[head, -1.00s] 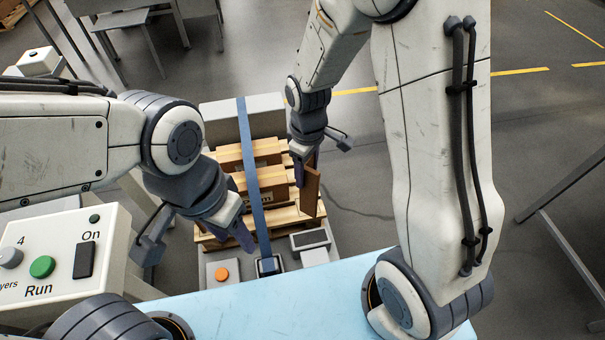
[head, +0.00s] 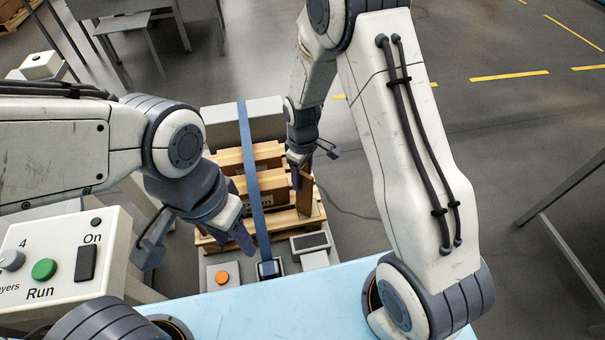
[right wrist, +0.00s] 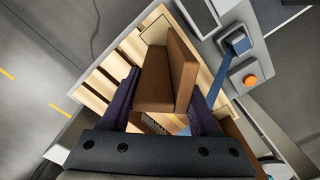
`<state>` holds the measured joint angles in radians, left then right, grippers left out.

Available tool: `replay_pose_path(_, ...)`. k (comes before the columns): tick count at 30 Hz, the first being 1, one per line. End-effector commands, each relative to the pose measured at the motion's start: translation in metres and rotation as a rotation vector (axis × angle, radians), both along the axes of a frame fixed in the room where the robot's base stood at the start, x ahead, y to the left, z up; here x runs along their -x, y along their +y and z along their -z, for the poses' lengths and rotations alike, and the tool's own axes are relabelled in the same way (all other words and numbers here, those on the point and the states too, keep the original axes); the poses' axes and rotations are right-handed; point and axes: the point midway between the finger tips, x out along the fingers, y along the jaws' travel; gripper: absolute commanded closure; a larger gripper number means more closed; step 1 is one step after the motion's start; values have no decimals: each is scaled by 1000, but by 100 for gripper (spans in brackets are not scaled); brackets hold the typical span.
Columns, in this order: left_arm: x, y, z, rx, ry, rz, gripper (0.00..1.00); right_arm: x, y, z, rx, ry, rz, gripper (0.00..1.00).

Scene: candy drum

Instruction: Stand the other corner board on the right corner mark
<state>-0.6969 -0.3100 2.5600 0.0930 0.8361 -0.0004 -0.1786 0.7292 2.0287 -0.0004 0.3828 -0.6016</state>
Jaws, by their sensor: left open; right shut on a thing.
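My right gripper (head: 299,166) is shut on a brown L-shaped corner board (head: 304,197), which hangs upright at the right front of the pallet load. In the right wrist view the board (right wrist: 155,80) is between the two fingers (right wrist: 165,98), above the pallet corner. A pale patch (right wrist: 156,30) shows on that corner beyond the board; I cannot tell if it is the corner mark. I cannot tell if the board touches the pallet (head: 284,223). My left gripper (head: 240,238) is open and empty at the load's left front. The other board is not clearly visible.
A blue strap (head: 252,165) runs over the load of brown boxes and wooden slats. In front stand an orange-button box (head: 222,278) and a strap buckle (head: 269,268). A grey block (head: 218,125) is behind. A control box (head: 65,235) stands left; a light blue surface (head: 290,305) lies in front.

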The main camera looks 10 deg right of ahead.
Motion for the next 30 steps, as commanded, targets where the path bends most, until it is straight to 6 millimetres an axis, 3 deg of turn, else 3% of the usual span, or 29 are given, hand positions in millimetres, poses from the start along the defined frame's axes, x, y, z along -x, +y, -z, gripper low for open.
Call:
replay_pose_path(2,0,0,2,0,0,0,50,0,0,4,0,0,0,100)
replay_pose_path(3,0,0,2,0,0,0,50,0,0,4,0,0,0,34)
replay_pose_path(5,0,0,2,0,0,0,50,0,0,3,0,0,0,11)
replay_pose_path(6,0,0,2,0,0,0,50,0,0,3,0,0,0,8)
replay_pose_path(18,0,0,-1,0,0,0,50,0,0,-6,0,-1,0,8)
replay_pose_path(30,0,0,-1,0,0,0,50,-1,0,-86,-1,-6,0,8)
